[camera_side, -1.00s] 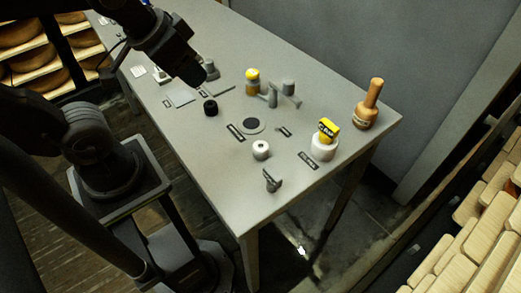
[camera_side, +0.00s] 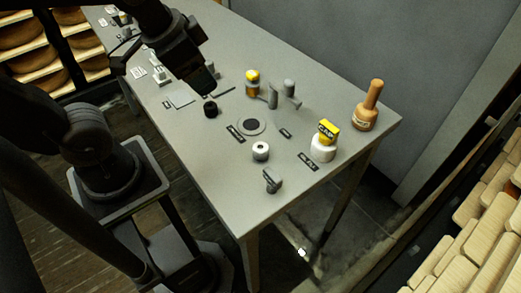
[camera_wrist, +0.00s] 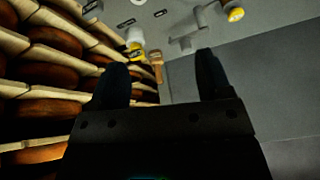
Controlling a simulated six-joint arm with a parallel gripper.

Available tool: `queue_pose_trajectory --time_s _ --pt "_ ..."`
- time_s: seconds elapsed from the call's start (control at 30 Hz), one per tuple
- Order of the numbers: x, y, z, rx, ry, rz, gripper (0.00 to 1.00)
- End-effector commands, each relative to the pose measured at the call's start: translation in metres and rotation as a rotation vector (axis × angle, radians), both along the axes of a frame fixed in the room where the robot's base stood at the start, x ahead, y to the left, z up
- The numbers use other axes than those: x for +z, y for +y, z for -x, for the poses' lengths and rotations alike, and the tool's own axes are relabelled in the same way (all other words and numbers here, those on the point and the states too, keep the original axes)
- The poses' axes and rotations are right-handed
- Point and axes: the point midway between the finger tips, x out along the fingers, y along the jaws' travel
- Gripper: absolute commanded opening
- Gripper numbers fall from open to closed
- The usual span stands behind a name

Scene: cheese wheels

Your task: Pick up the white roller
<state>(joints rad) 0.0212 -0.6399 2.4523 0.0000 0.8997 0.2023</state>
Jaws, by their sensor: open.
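A small white roller with a dark hole in its top (camera_side: 261,151) stands upright near the front edge of the grey table, in the side view. A larger white cylinder (camera_side: 323,151) with a yellow block (camera_side: 328,132) on top stands to its right; it also shows in the wrist view (camera_wrist: 134,35). My gripper (camera_side: 208,90) is above the table, up and left of the small roller and well apart from it. In the wrist view its two dark fingers (camera_wrist: 162,68) are spread with nothing between them. I cannot make out the small roller for certain in the wrist view.
A black ring (camera_side: 210,110) stands just below my gripper. A round disc with a black centre (camera_side: 251,125), a grey post fixture (camera_side: 276,98), a yellow-topped cylinder (camera_side: 252,84), a grey bracket (camera_side: 271,181) and a wooden-handled tool (camera_side: 368,107) share the grey table (camera_side: 222,170).

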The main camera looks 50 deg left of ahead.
Motion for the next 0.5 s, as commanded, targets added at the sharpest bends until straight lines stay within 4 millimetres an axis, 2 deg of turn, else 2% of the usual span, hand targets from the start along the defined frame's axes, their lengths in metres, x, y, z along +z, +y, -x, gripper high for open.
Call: queue_pose_trajectory --time_s 0.17,0.3,0.5 --pt "-0.021 -0.014 -0.037 -0.445 0.135 -0.154 0.71" --pt "-0.046 -0.027 -0.064 -0.833 0.227 -0.249 0.71" --pt "-0.084 -0.044 -0.091 -1.292 0.309 -0.318 0.71"
